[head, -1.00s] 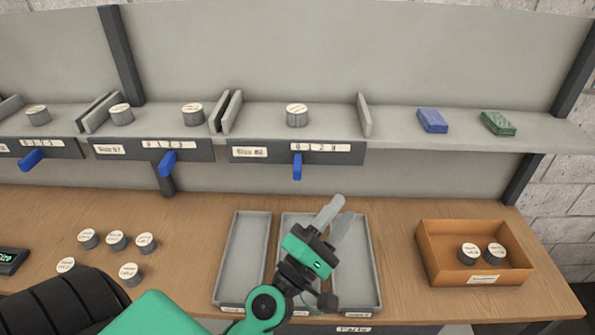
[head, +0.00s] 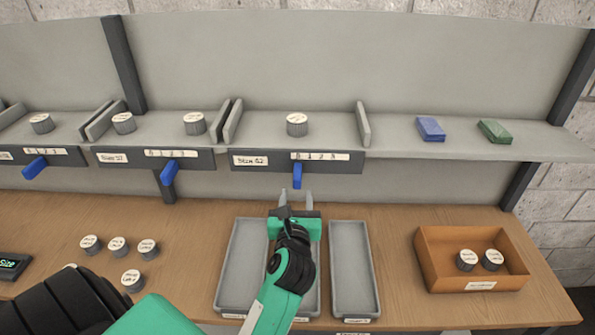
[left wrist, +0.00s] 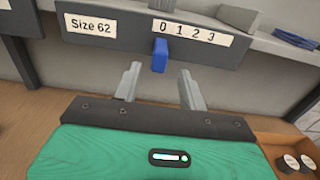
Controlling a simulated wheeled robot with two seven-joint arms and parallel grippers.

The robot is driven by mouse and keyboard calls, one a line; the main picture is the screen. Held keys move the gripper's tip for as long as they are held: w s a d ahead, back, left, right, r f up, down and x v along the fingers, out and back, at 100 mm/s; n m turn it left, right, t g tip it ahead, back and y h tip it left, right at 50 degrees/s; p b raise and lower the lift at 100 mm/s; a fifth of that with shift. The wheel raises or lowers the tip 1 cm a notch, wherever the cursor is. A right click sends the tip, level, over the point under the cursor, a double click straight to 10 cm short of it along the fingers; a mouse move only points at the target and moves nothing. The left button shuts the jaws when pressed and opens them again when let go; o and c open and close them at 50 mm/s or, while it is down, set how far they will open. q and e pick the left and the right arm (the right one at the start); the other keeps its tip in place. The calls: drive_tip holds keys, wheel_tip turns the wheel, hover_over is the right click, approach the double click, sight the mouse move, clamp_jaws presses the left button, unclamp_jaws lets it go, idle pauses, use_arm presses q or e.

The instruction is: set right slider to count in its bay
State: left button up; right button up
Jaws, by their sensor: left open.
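The right slider (head: 297,175) is a blue tab hanging under the right bay's dark front plate (head: 245,163). In the left wrist view the slider (left wrist: 160,56) sits under the 0 of the 0 1 2 3 scale (left wrist: 190,32), beside a "Size 62" label. One grey cap with a pale top (head: 297,125) stands in that bay. My left gripper (head: 296,200) is open and empty, just below and in front of the slider. In the left wrist view its fingertips (left wrist: 159,75) lie either side of the slider, apart from it. My right gripper is out of view.
Two other blue sliders (head: 169,172) (head: 35,168) hang to the left. Grey trays (head: 354,270) lie on the bench beneath the arm. A wooden box (head: 470,240) holds two caps at right. Several loose caps (head: 118,247) stand at left. Blue (head: 430,128) and green (head: 495,131) blocks lie on the shelf.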

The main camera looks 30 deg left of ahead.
sight(298, 176)
use_arm(q)
drive_tip(key=p+x, duration=0.2)
drive_tip(key=x, duration=0.6)
drive_tip(key=shift+w+a, duration=0.1)
drive_tip(key=shift+w, duration=0.15)
clamp_jaws()
